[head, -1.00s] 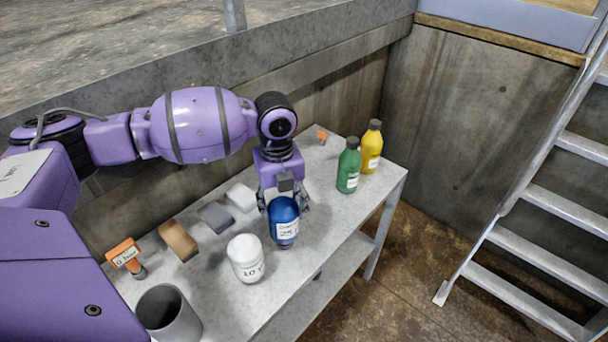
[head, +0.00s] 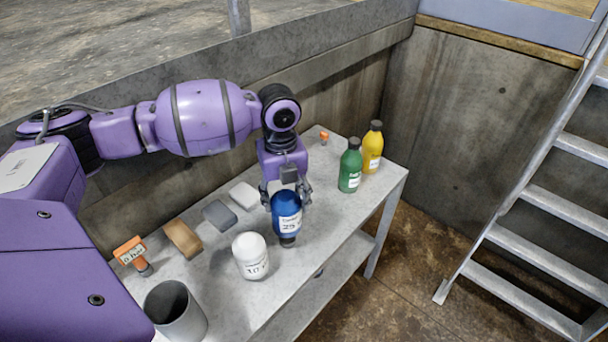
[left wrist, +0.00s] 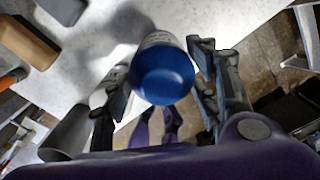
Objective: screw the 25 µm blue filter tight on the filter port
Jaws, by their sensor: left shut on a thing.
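The blue filter (head: 286,208) has a white label on which "25" shows, and a dark neck at its lower end. My left gripper (head: 287,193) is shut on it from above, over the table. I cannot tell if the neck touches the tabletop. In the left wrist view the blue filter (left wrist: 163,75) sits between the two fingers of my left gripper (left wrist: 160,85). A white filter (head: 251,256) with a label stands just left of the blue one. I cannot make out the filter port in these views.
On the grey table (head: 330,215) are a grey cup (head: 174,312), an orange-handled tool (head: 131,252), a brown block (head: 183,239), grey and white blocks, a green bottle (head: 350,170) and a yellow bottle (head: 373,150). Metal stairs (head: 530,200) stand at right. Floor lies between.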

